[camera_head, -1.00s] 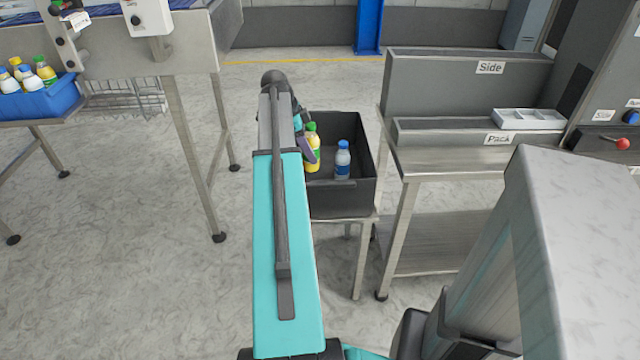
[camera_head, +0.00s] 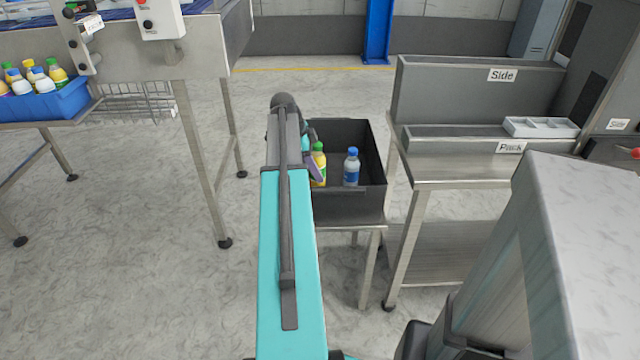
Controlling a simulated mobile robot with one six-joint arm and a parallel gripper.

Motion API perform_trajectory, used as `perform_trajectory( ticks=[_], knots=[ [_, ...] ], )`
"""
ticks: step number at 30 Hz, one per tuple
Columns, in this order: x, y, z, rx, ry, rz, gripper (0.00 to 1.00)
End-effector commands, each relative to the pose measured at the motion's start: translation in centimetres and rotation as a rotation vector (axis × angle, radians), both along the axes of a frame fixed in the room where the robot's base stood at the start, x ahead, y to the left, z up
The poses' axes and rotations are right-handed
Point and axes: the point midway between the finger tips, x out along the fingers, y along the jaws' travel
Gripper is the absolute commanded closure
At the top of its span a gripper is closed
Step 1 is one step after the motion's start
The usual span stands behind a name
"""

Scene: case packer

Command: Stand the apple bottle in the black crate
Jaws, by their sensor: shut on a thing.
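The apple bottle, taken to be the yellow one with a green cap (camera_head: 319,160), is upright at the left side of the black crate (camera_head: 349,203). My gripper (camera_head: 315,168) is shut on it, with a dark finger beside the bottle. My arm hides the bottle's left part and most of the gripper. The bottle's lower end is down near the level of the crate's front rim; whether it touches the crate floor cannot be told. A clear bottle with a blue cap and blue label (camera_head: 351,167) stands upright in the crate, to the right and apart.
The crate sits on a small metal stand (camera_head: 345,222). A metal bench (camera_head: 450,172) with Side and Pack bins and a white divided tray (camera_head: 541,127) is close on its right. A blue bin (camera_head: 48,106) with several bottles is at the far left. The crate's right part is free.

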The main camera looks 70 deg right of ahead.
Motion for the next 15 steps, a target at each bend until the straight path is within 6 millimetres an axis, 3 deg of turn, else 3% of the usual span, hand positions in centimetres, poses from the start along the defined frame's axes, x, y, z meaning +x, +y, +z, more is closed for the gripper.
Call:
perform_trajectory(
  ticks=[6, 15],
  knots=[
    [-0.1, 0.0, -2.3, 0.0, 0.0, 0.0, 0.88],
    [-0.1, -0.1, -2.4, -0.001, 0.0, -0.001, 0.88]
  ],
)
